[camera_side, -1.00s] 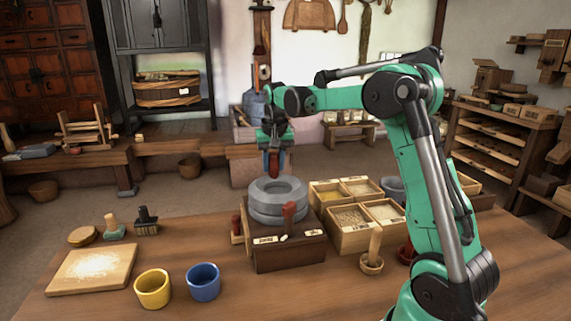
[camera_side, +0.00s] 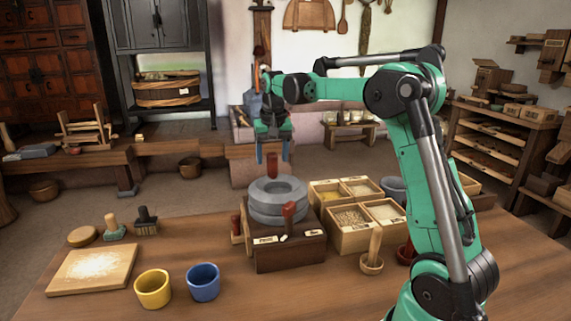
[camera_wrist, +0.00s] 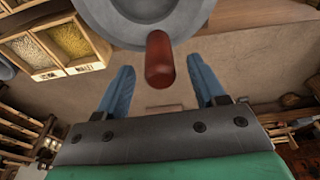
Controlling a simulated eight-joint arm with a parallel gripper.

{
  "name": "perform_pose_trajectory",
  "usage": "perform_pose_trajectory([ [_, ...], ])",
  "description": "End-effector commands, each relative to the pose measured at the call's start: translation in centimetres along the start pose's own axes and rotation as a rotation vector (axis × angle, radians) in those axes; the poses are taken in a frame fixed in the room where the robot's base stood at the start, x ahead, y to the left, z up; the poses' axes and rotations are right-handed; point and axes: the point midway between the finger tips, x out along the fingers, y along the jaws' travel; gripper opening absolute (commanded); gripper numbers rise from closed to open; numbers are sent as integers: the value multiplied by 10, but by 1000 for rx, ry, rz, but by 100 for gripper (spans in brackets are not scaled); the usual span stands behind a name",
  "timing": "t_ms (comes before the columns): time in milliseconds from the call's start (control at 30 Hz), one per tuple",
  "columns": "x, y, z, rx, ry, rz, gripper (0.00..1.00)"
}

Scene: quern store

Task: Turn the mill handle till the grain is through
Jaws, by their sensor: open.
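The mill is a pair of round grey stones (camera_side: 277,208) on a dark wooden base (camera_side: 288,254). Its red-brown upright handle (camera_side: 272,163) stands at the far edge of the top stone. In the wrist view the handle (camera_wrist: 160,60) shows end-on near the stone's rim (camera_wrist: 195,15). My gripper (camera_side: 272,153) is above the handle in the side view. Its blue fingers (camera_wrist: 160,68) are spread, with the handle showing between the tips and a gap on both sides. Whether grain lies in the stone's central hole cannot be told.
A second red-brown peg (camera_side: 289,210) stands at the mill's front. Wooden boxes of grain (camera_side: 352,238) stand close on the right. A yellow cup (camera_side: 153,289), a blue cup (camera_side: 203,282) and a floury board (camera_side: 92,268) are at front left. Brushes (camera_side: 146,222) stand behind them.

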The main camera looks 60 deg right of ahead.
Motion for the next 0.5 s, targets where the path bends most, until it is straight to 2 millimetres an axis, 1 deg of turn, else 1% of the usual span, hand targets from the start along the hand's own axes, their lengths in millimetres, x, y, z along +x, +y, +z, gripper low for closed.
perform_pose_trajectory([
  [300,-35,0,-7,0,0,0,63],
  [500,-53,0,-11,0,0,0,63],
])
